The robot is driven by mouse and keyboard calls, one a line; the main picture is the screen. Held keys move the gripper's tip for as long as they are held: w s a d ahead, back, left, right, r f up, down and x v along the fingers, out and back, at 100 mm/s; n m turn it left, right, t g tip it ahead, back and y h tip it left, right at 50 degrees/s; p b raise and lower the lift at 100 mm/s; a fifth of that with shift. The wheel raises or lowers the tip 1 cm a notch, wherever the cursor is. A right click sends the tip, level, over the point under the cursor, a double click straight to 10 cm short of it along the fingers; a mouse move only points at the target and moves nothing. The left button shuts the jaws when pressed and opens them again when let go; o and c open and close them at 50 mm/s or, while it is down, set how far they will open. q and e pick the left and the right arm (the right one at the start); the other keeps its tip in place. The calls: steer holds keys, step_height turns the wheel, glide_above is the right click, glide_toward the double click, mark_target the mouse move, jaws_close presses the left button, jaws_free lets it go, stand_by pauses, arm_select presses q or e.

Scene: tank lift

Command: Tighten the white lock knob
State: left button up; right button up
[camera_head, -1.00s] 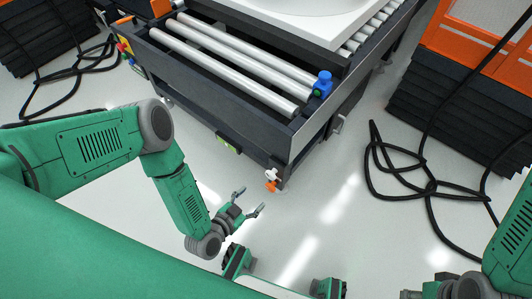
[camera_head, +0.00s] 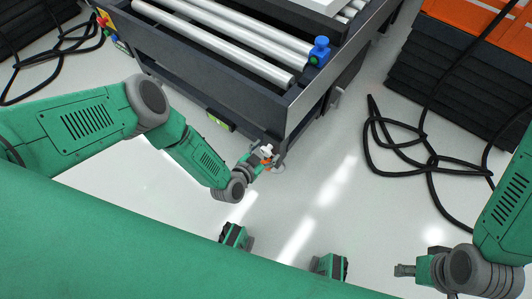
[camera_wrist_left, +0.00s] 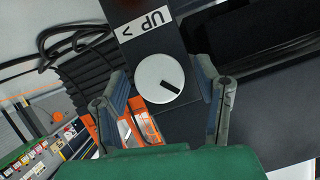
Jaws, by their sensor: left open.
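In the head view the white knob (camera_head: 267,149) is small, at the cart's near lower corner. My left gripper (camera_head: 264,158) is at the knob, its fingers open on either side. In the left wrist view both fingers (camera_wrist_left: 162,82) appear apart from the disc; contact is not clear. My right gripper (camera_head: 404,270) is at lower right, away from the cart; its finger gap is not clear.
The dark roller cart (camera_head: 215,95) fills the upper middle, with a blue knob (camera_head: 319,50) on its corner. A black cable (camera_head: 425,165) lies looped on the floor at right, beside a dark stack (camera_head: 455,90).

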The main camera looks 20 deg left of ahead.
arm_select(q)
steer(key=shift+w, duration=0.15)
steer(key=c, duration=1.2)
